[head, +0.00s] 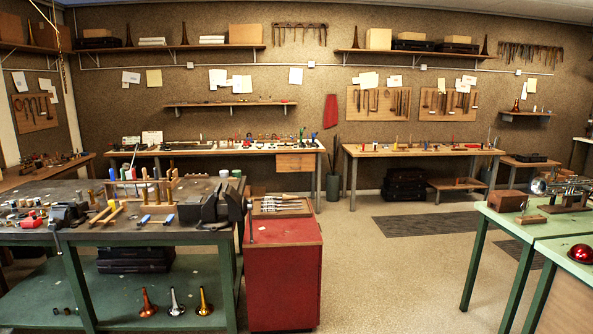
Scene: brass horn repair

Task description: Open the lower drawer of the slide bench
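No label marks a slide bench. The long back bench at left (223,152) has a light top and a small wooden drawer unit (296,162) under its right end. That unit appears to have two drawer fronts, one above the other, and both look shut; the lower front is small and far off. A brown wooden box-like unit (568,304) shows under the green bench at the right edge, but its front is not clear. Neither of my grippers is in view.
A green workbench (150,235) with vises and tools stands at front left, beside a red cabinet (284,275). A second wooden bench (420,150) stands at back right. Green benches (520,228) fill the right side. Open floor (390,265) with a dark mat (425,225) lies between.

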